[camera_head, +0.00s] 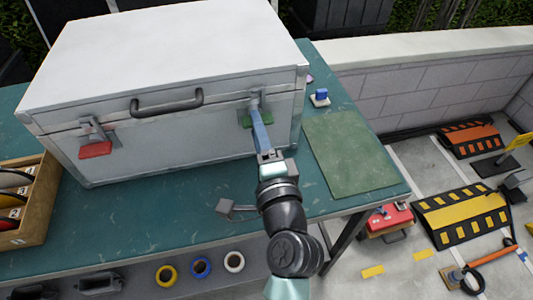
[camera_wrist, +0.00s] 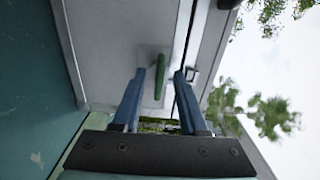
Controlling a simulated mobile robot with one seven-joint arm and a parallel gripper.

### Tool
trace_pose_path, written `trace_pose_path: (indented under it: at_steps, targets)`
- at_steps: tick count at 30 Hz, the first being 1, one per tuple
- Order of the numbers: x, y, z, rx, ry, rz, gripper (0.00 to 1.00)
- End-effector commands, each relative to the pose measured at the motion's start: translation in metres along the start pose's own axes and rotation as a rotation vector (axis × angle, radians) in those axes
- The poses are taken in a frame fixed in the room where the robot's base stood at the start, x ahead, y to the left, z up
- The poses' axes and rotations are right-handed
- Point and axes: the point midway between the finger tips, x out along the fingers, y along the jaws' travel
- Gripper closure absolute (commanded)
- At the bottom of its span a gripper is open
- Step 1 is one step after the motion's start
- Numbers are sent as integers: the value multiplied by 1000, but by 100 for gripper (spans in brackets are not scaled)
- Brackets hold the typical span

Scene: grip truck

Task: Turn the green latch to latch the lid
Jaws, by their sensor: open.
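The green latch (camera_head: 246,120) is on the front of a large grey case (camera_head: 190,150), near its right end, just below the lid seam. The grey lid (camera_head: 170,50) is down on the case. In the wrist view the green latch (camera_wrist: 158,76) shows ahead, near the tip of the left finger. My gripper (camera_wrist: 170,78) is open, with two blue fingers pointing at the case front. In the head view my gripper (camera_head: 256,108) reaches up to the latch and hides part of it. I cannot tell if a finger touches the latch.
A red latch (camera_head: 95,150) is at the case's left end, and a dark handle (camera_head: 167,103) is between the latches. A green mat (camera_head: 348,155) lies on the table's right side. A wooden box (camera_head: 40,205) stands at left.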

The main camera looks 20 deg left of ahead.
Motion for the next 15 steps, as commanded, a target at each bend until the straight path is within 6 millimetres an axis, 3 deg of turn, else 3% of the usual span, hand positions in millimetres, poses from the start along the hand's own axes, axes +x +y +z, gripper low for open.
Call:
trace_pose_path:
  at_steps: [15]
  targets:
    - [-101, 3, 0, 0, 3, 3, 57]
